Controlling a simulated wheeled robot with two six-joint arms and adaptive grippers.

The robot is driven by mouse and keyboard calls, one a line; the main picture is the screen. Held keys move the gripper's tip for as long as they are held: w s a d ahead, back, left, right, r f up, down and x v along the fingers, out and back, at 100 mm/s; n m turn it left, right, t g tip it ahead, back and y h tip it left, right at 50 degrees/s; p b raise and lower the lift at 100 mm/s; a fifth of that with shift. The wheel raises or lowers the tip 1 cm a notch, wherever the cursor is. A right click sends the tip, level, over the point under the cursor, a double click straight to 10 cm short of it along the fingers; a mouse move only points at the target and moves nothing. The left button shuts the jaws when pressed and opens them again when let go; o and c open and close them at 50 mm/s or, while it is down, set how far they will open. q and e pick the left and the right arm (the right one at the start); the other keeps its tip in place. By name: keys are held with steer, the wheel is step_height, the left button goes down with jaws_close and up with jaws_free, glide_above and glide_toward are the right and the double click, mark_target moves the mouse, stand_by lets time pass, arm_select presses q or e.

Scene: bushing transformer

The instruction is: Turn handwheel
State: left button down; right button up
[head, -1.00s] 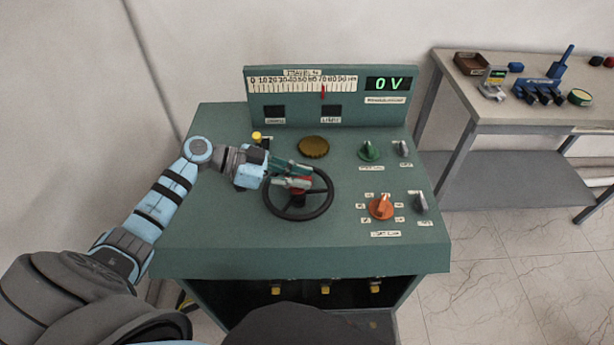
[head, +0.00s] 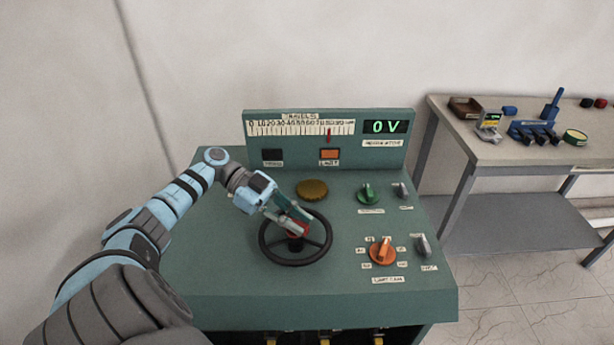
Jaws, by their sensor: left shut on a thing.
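The black handwheel (head: 291,264) stands on the green sloped console top, left of the middle. My left gripper (head: 299,221) comes in from the upper left and is shut on the handwheel near a red part by its hub. The fingers hide some of the wheel's upper middle, so the exact contact is hard to see. The travel scale (head: 292,128) on the upright panel has its red pointer (head: 329,136) towards the right end. The display (head: 386,127) reads 0 V. My right gripper is not in view.
An orange lamp (head: 329,154) is lit and a dark lamp (head: 272,155) is beside it. A green knob (head: 368,194), an orange knob (head: 381,249) and grey switches are to the right. A bronze round cap (head: 312,190) is behind the wheel. A side table (head: 455,118) stands at the right.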

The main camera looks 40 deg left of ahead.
arm_select(q)
steer(key=shift+s+f, duration=0.2)
steer(key=shift+f, duration=0.15)
steer(key=c, duration=1.7)
jaws_free()
steer(key=shift+o, duration=0.7)
steer(key=shift+s+d+r, duration=0.1)
steer(key=shift+s+r, duration=0.05)
steer(key=shift+w+a, duration=0.3)
steer(key=shift+w, duration=0.05)
steer(key=shift+d, duration=0.1)
